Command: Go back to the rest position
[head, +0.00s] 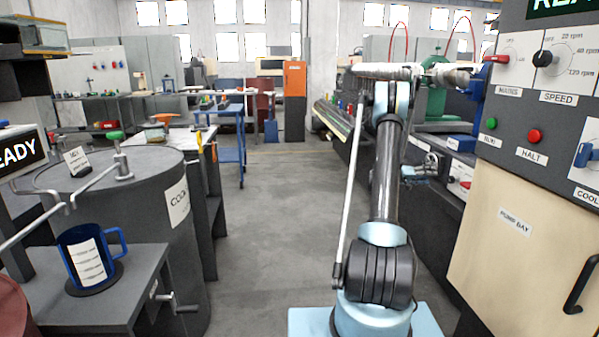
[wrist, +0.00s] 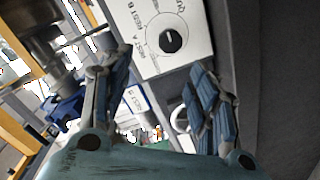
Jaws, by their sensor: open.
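My arm rises from its pale blue base in the middle of the head view, and its upper part reaches right towards the grey control panel (head: 540,110). My gripper (head: 483,78) is at the panel's left edge in the head view, partly hidden. In the wrist view my gripper (wrist: 158,88) has its two blue-padded fingers apart, with nothing held between them. Beyond the fingertips is a white plate (wrist: 185,50) with a black knob (wrist: 172,40) and lettering that includes "REST A" and "REST B". The fingers appear apart from the knob.
A dark barrel (head: 150,220) and a blue mug (head: 88,258) on a grey stand (head: 130,280) are at left. A cream cabinet (head: 520,240) is close at right. The grey floor (head: 270,220) is clear down the middle.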

